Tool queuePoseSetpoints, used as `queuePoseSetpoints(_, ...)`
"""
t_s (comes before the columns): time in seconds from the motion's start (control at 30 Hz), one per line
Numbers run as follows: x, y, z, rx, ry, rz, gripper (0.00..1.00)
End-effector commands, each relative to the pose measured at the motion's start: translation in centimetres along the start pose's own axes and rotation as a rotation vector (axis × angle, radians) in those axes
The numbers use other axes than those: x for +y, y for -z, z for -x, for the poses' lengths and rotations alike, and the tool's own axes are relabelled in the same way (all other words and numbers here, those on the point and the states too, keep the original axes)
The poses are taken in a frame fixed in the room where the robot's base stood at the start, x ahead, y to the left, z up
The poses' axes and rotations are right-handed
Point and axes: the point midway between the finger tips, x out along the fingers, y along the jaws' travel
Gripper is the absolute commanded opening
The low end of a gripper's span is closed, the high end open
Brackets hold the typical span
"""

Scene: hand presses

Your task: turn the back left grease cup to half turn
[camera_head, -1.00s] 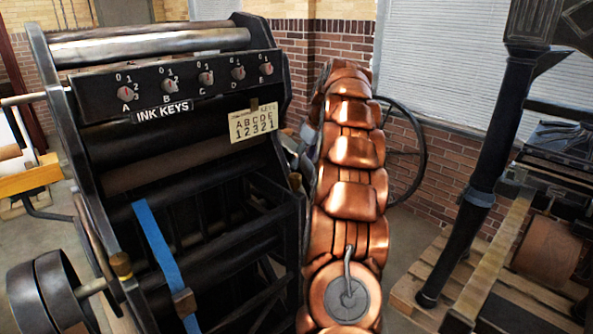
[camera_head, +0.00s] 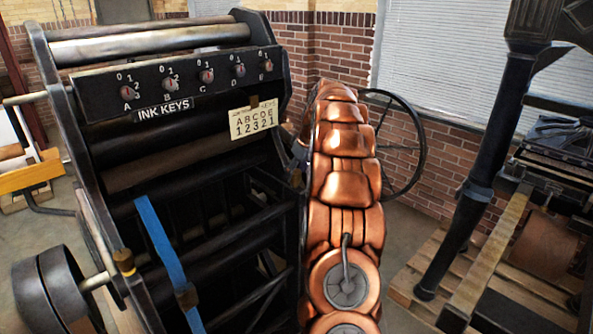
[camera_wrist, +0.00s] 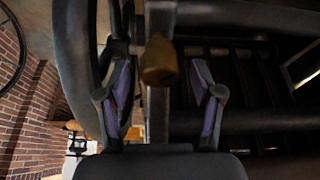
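A brass-coloured grease cup (camera_wrist: 160,62) shows in the wrist view on a dark bar of the press. I cannot tell from its surroundings which corner it is. My gripper (camera_wrist: 160,103) is open, with its purple-padded fingers apart on either side of the cup's line. The cup appears just beyond the fingertips, and no contact shows. My gripper is hidden in the head view behind my copper arm. Another brass cup (camera_head: 123,262) is on the left side of the black press (camera_head: 220,170) in the head view. Any turn mark on the cups is too small to read.
A row of ink key knobs (camera_head: 206,76) and a paper card (camera_head: 252,121) are on the press. A blue strap (camera_head: 163,250) hangs over its front. A spoked handwheel (camera_head: 420,150) stands behind my arm. Another press on a pallet (camera_head: 405,285) is at right.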

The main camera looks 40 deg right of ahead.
Motion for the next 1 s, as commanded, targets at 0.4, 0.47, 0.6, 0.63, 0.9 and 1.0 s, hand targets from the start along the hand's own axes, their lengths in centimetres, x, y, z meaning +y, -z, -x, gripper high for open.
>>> queuePoseSetpoints(0.4,0.00,-0.01,-0.01,0.000,0.000,0.000,0.21)
queuePoseSetpoints(0.47,0.00,-0.01,-0.01,0.000,0.000,0.000,0.14)
queuePoseSetpoints(0.6,0.00,-0.01,-0.02,-0.001,-0.001,-0.002,0.07)
queuePoseSetpoints(0.63,-0.01,-0.01,-0.03,-0.001,-0.002,-0.005,0.07)
queuePoseSetpoints(0.9,-0.11,-0.07,-0.22,-0.001,-0.059,-0.140,0.07)
queuePoseSetpoints(1.0,-0.15,-0.13,-0.17,-0.004,-0.081,-0.196,0.07)
